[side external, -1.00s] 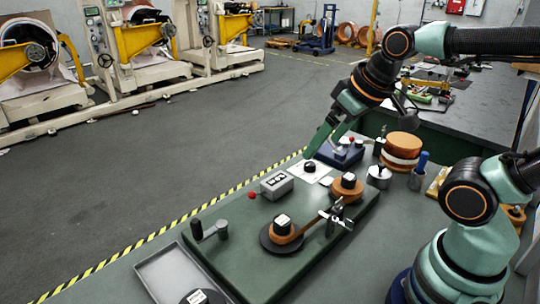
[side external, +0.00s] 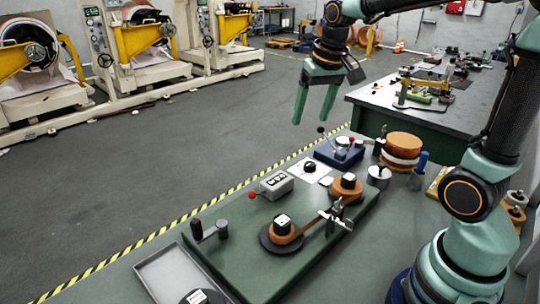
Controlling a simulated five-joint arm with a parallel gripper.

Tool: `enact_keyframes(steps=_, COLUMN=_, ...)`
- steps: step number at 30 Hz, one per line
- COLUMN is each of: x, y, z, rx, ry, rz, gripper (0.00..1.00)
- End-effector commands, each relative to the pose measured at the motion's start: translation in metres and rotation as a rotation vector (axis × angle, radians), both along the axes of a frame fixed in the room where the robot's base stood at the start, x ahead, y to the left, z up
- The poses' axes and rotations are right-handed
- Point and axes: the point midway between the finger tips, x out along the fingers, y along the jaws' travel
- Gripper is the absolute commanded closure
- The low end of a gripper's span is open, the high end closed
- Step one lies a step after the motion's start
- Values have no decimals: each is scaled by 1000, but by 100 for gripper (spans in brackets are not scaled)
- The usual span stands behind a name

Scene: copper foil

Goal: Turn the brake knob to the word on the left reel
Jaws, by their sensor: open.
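The small black knob (side external: 310,167) sits on a white plate (side external: 323,179) at the back of the green board; its pointer and the plate's words are too small to read. The front-left copper reel (side external: 282,231) stands on a black disc and carries a white label I cannot read. A second copper reel (side external: 347,187) with a dark, labelled top stands behind it to the right. My gripper (side external: 311,120) is open and empty, fingers pointing down, raised above the far edge of the bench and clear of the knob.
A grey box (side external: 277,184) with a red-ball lever stands left of the knob. A blue block with levers (side external: 338,154) is behind it. A metal arm (side external: 333,218) and crank (side external: 209,231) rise from the board. A grey tray (side external: 165,272) lies front left.

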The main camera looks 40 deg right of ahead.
Motion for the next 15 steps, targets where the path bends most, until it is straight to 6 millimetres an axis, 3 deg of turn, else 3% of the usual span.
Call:
enact_keyframes(steps=6, x=39, y=-46, z=-29, rx=43, ry=106, rz=-173, gripper=24)
enact_keyframes(steps=15, x=69, y=-102, z=-79, rx=89, ry=216, rz=-365, gripper=24)
